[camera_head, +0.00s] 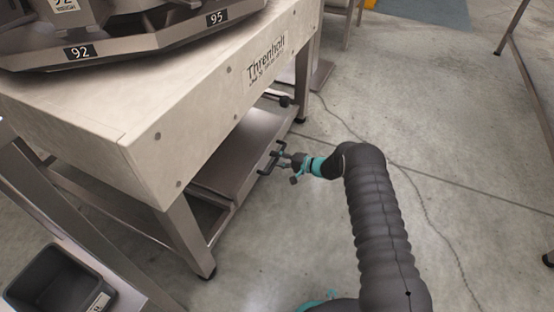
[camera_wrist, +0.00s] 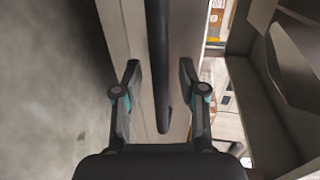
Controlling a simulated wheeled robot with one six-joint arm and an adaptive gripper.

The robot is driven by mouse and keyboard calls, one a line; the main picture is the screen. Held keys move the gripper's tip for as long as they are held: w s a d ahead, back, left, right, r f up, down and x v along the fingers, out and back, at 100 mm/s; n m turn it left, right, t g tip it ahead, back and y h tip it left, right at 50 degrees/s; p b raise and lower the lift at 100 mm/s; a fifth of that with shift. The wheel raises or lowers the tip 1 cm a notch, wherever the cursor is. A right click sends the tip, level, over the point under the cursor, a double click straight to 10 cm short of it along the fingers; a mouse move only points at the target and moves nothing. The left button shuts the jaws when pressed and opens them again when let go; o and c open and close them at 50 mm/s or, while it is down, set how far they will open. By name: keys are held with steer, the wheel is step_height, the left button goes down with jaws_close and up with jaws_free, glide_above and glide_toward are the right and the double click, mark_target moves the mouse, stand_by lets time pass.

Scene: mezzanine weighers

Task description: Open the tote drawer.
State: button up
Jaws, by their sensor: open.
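The tote drawer's pale front (camera_wrist: 185,42) fills the middle of the wrist view. A black bar handle (camera_wrist: 158,65) runs down it, with its lower end showing between my fingers. My gripper (camera_wrist: 158,80) is open, with one finger on each side of the bar and a gap to it on both sides. In the head view, my gripper (camera_head: 271,160) is beside the metal unit (camera_head: 232,150) under the weigher frame, at its right side. The handle is hard to tell from the dark fingers there.
The weigher's pale frame (camera_head: 165,150) overhangs the metal unit on steel legs (camera_head: 187,237). A dark knob (camera_head: 285,101) sticks out farther back. A dark bin (camera_head: 62,280) is at lower left.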

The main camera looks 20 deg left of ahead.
steer(key=shift+c, duration=0.2)
jaws_close()
steer(key=shift+d, duration=0.15)
